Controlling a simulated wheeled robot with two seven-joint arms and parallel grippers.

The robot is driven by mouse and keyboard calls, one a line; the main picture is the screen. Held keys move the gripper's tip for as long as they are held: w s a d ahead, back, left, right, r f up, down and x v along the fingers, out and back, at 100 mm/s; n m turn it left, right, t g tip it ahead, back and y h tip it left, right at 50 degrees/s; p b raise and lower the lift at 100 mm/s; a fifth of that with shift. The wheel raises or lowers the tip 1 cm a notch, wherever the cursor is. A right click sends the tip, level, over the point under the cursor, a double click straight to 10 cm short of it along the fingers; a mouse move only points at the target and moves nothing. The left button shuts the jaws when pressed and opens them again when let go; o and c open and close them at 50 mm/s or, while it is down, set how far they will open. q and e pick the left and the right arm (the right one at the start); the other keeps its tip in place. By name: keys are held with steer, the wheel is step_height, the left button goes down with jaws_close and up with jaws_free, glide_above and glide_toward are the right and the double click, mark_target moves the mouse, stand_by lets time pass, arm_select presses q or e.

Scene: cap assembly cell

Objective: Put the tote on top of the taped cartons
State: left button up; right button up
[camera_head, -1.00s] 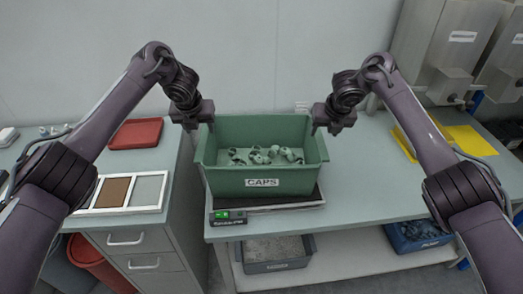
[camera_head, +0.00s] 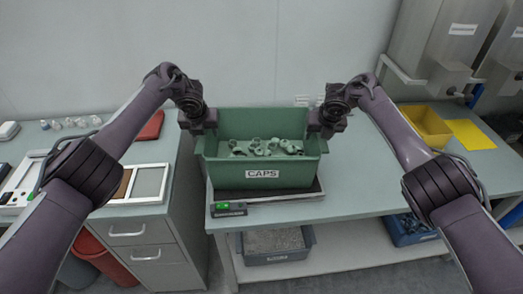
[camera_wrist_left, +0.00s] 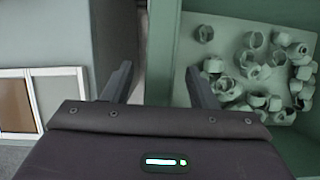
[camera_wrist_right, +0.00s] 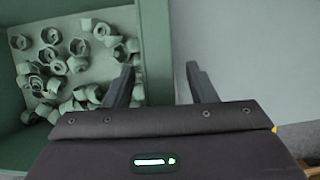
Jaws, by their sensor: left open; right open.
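The tote is a green open bin (camera_head: 225,175) labelled CAPS, holding several loose grey-green caps (camera_head: 268,147). It sits level on a dark platform on the middle bench. My left gripper (camera_head: 199,128) is open at the tote's left rim. In the left wrist view its fingers (camera_wrist_left: 160,82) stand on either side of the left wall. My right gripper (camera_head: 324,128) is open at the right rim. In the right wrist view its fingers (camera_wrist_right: 162,82) stand on either side of the right wall. Neither gripper is shut on the tote. No taped cartons are in view.
A small display with a green light (camera_head: 229,209) is at the platform's front. A yellow bin (camera_head: 424,128) stands at right, and a red tray (camera_head: 151,127) lies at left. Grey (camera_head: 275,258) and blue (camera_head: 405,235) bins are on the lower shelf.

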arm_select(q)
steer(key=shift+w+f, duration=0.1)
arm_select(e)
steer(key=shift+w+f, duration=0.1)
arm_select(q)
steer(key=shift+c, duration=0.3)
arm_select(e)
steer(key=shift+c, duration=0.3)
arm_select(q)
jaws_close()
arm_select(e)
jaws_close()
stand_by(0.5)
